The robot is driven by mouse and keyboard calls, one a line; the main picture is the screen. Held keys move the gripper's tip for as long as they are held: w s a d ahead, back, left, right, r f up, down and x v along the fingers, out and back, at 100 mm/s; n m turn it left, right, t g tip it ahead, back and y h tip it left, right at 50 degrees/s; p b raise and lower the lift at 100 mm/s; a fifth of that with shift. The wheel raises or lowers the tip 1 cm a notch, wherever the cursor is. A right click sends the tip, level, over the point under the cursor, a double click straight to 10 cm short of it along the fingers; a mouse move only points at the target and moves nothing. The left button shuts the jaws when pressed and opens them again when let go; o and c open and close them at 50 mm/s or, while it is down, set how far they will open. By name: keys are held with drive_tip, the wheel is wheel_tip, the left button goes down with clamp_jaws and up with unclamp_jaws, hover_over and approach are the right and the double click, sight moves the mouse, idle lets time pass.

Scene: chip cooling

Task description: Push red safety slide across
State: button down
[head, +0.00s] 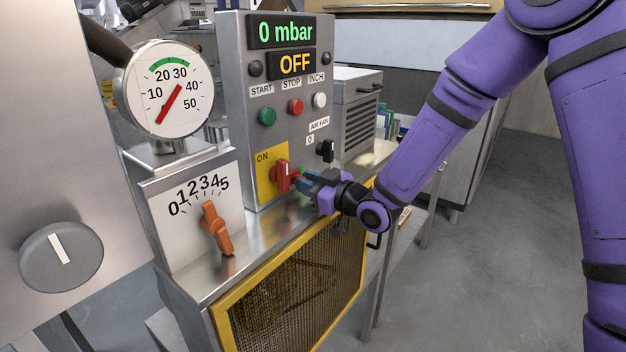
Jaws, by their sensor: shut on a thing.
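A red handle-like part (281,177) sits on a yellow plate (264,160) marked ON, low on the front of the grey control panel (240,130). It is the only red slide-like part I can make out. My gripper (299,180) reaches in from the right at the height of this part. Its fingers are shut on the red part's right side. The fingertips and the exact contact are small and partly hidden. A small green spot shows just above the fingers.
A black AIR FAN knob (325,151) is close above my gripper. START (267,116), STOP (296,107) and INCH (319,100) buttons sit higher. An orange lever (216,228) and a gauge (168,90) stand left. A yellow-framed mesh guard (295,280) is below. Floor at right is clear.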

drive_tip(key=shift+s+a, duration=0.5)
drive_tip(key=shift+s, duration=0.1)
drive_tip(key=c, duration=1)
unclamp_jaws()
drive_tip(key=shift+s, duration=0.1)
